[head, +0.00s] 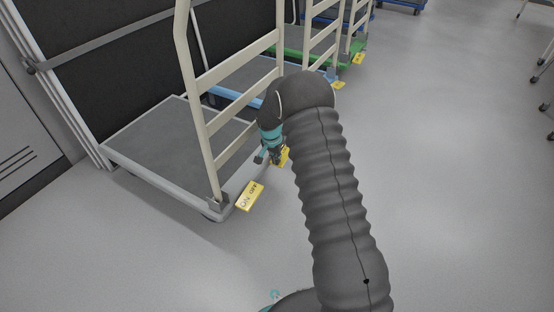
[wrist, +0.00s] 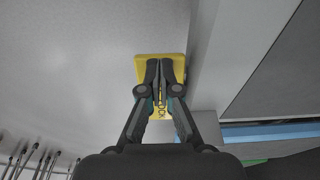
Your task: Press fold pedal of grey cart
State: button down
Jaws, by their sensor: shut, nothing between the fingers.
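The grey cart (head: 150,165) stands at the left in the head view, with a grey deck and an upright cream handle frame. A yellow pedal marked ON/OFF (head: 250,196) sticks out at its near corner. A second yellow pedal (head: 285,156) sits at its far corner, partly hidden by my gripper (head: 269,158). In the wrist view a yellow pedal (wrist: 141,68) lies beneath my gripper (wrist: 166,64), beside the cart's pale edge. Its lettering is partly covered and seems to end in "OCK". My gripper is shut and empty; whether it touches the pedal I cannot tell.
A blue cart (head: 220,91) and a green cart (head: 290,54) stand in a row behind, each with yellow pedals. A dark strapped panel (head: 110,70) is at the left. The floor (head: 450,180) to the right is clear, with thin legs at the far right.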

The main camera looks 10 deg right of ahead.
jog(key=shift+r, duration=0.1)
jog(key=s+a+r+p, duration=0.1)
jog(key=s+a+r, duration=0.1)
jog(key=r, duration=0.4)
jog(key=s+a+r+p, duration=0.1)
jog(key=s+a+r, duration=0.1)
jog(key=r, duration=0.4)
jog(key=shift+s, duration=0.55)
jog(key=shift+a, duration=0.1)
